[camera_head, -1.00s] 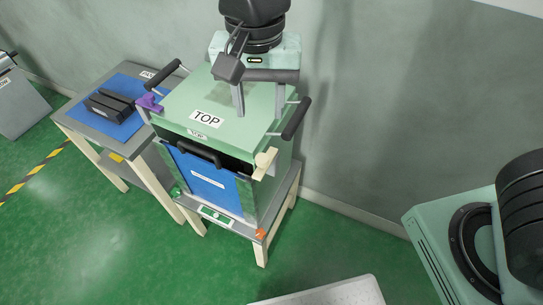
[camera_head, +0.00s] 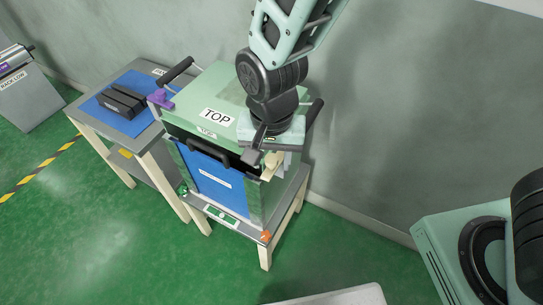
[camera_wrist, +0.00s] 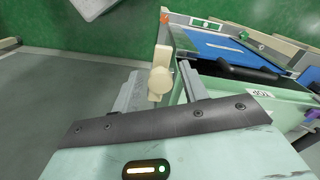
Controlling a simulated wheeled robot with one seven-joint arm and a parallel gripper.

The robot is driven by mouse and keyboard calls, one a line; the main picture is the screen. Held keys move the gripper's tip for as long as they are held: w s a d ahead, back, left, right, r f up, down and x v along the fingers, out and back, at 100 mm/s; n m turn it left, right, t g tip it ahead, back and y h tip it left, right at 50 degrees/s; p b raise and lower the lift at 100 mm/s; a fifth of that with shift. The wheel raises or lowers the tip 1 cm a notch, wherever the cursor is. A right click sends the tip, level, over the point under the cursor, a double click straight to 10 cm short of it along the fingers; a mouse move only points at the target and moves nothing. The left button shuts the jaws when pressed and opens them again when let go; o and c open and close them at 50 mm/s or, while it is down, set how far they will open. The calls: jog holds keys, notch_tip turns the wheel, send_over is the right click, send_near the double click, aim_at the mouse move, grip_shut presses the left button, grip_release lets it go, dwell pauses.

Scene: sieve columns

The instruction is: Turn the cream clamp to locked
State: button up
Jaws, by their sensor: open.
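The cream clamp (camera_head: 272,164) is on the front right corner of the green-topped box marked TOP (camera_head: 233,95). In the wrist view the clamp (camera_wrist: 160,78) shows a round knob and a flat bar running up the picture. My gripper (camera_wrist: 163,88) is open, with one finger on either side of the clamp's knob in that view. I cannot tell whether the fingers touch it. In the head view my gripper (camera_head: 274,154) is over the box's right front corner and partly hides the clamp.
A purple clamp (camera_head: 160,98) is on the box's left corner. Black handles stick out at both sides. A side table with a blue mat (camera_head: 112,122) stands left. Green floor in front is mostly clear.

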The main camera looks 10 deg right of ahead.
grip_shut()
